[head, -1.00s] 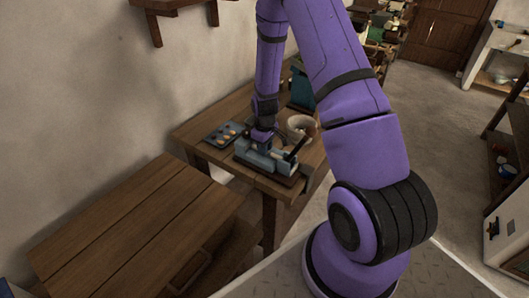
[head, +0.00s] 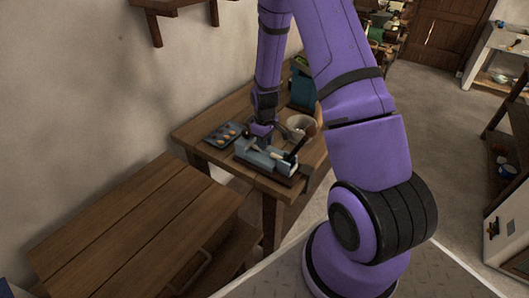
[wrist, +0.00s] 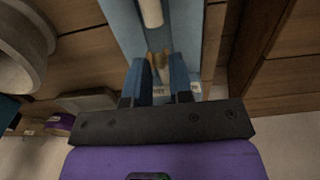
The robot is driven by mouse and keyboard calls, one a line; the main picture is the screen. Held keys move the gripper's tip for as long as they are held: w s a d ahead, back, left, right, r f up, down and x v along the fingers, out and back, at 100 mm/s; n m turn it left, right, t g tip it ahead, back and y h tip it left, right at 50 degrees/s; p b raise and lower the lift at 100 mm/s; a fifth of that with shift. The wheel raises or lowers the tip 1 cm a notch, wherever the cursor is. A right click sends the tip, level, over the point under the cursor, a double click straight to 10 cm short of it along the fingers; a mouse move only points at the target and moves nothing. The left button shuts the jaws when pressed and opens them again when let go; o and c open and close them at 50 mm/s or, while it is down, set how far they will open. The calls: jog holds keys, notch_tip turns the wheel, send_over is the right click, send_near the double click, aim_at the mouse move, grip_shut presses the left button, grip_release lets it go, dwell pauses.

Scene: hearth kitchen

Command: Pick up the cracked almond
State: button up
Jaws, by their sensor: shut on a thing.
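My gripper (wrist: 159,72) is shut on the cracked almond (wrist: 160,62), a small tan-brown piece between the two blue fingertips in the wrist view. The fingers partly hide it. In the head view my gripper (head: 264,141) points down at the blue-grey cracking device (head: 272,161) on the wooden table. The device's bed (wrist: 122,18) and its pale rod (wrist: 151,12) lie just beyond the fingertips in the wrist view. The almond is too small to make out in the head view, and I cannot tell whether it still touches the device.
A dark tray (head: 216,140) with several almonds lies left of the device. A pale bowl (head: 299,123) stands right behind it, also at the left in the wrist view (wrist: 42,40). A dark lever (head: 301,139) sticks up at the device's right. A lower wooden bench (head: 125,225) stands in front.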

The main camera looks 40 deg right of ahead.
jog(key=shift+r, duration=0.3)
jog(key=shift+r, duration=0.1)
jog(key=shift+r, duration=2.9)
